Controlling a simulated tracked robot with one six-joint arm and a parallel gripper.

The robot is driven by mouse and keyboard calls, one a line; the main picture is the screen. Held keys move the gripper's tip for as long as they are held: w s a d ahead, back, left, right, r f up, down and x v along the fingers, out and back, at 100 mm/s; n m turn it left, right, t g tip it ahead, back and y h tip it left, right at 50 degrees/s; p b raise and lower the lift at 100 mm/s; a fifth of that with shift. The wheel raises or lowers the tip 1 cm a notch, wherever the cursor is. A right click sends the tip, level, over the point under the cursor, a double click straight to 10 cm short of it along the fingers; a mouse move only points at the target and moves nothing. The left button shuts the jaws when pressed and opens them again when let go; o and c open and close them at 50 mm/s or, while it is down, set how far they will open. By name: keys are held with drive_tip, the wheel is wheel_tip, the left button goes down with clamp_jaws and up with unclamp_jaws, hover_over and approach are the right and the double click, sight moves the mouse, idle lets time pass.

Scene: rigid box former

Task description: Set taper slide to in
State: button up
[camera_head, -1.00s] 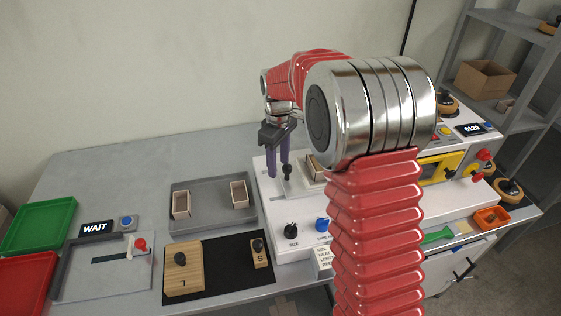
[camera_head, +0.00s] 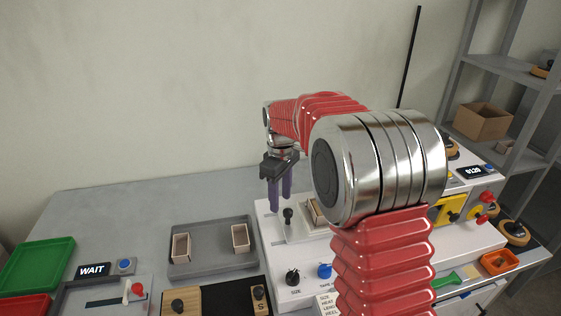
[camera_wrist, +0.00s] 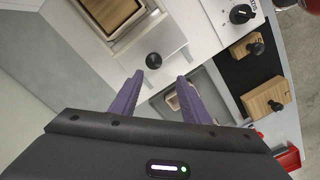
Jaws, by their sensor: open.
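The black knob (camera_head: 288,214), which appears to be the taper slide's handle, stands on a pale plate on the white machine (camera_head: 268,240). My gripper (camera_head: 280,203) is open and empty, its purple fingers pointing down just above and slightly left of the knob. In the wrist view, the knob (camera_wrist: 153,61) lies just beyond the gap between my fingertips (camera_wrist: 160,77), and I see no contact. The slide's travel and exact setting cannot be made out.
An open box (camera_head: 315,212) sits on the machine beside the knob, partly hidden by my arm. A black SIZE knob (camera_head: 292,277) and a blue knob (camera_head: 324,271) are in front. A grey tray (camera_head: 211,262) with two small boxes lies left.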

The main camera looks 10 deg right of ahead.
wheel_tip(320, 180, up, 12)
idle(2.1)
drive_tip(key=shift+r, duration=0.15)
drive_tip(key=s+r+m+t, duration=0.2)
drive_tip(key=s+r+m, duration=0.15)
drive_tip(key=s, duration=0.55)
drive_tip(key=s+f+m+t, duration=0.1)
drive_tip(key=s+f+m, duration=0.1)
drive_tip(key=s, duration=0.8)
drive_tip(key=s+f+m+t, duration=0.2)
drive_tip(key=s+f+m, duration=0.1)
drive_tip(key=s, duration=0.8)
drive_tip(key=shift+s+d+f+t, duration=0.2)
drive_tip(key=shift+s+f+t, duration=0.1)
drive_tip(key=shift+f, duration=0.4)
drive_tip(key=shift+m, duration=0.25)
drive_tip(key=shift+c, duration=0.4)
